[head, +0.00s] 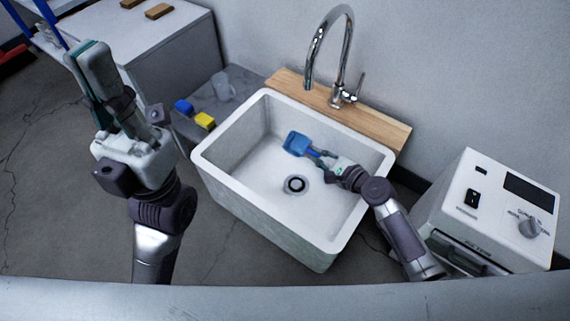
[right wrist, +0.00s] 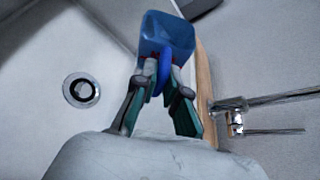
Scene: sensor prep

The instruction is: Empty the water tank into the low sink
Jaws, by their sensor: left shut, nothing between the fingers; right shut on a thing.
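The water tank (head: 296,143) is a small blue container with a darker blue handle. My right gripper (head: 318,156) is shut on the handle and holds the tank inside the white low sink (head: 236,210), behind the drain. In the right wrist view the tank (right wrist: 167,36) sits beyond the fingers (right wrist: 162,82), with its open end partly visible; whether water is in it I cannot tell. The drain shows to the left there. My left gripper (head: 90,60) is raised to the left of the sink, shut and empty.
A chrome tap (head: 338,92) stands on a wooden board (head: 385,127) behind the sink. A white machine with a knob (head: 495,205) is at the right. A yellow block (head: 205,121), a blue block (head: 184,106) and a clear mug (head: 222,87) sit on a grey surface at left.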

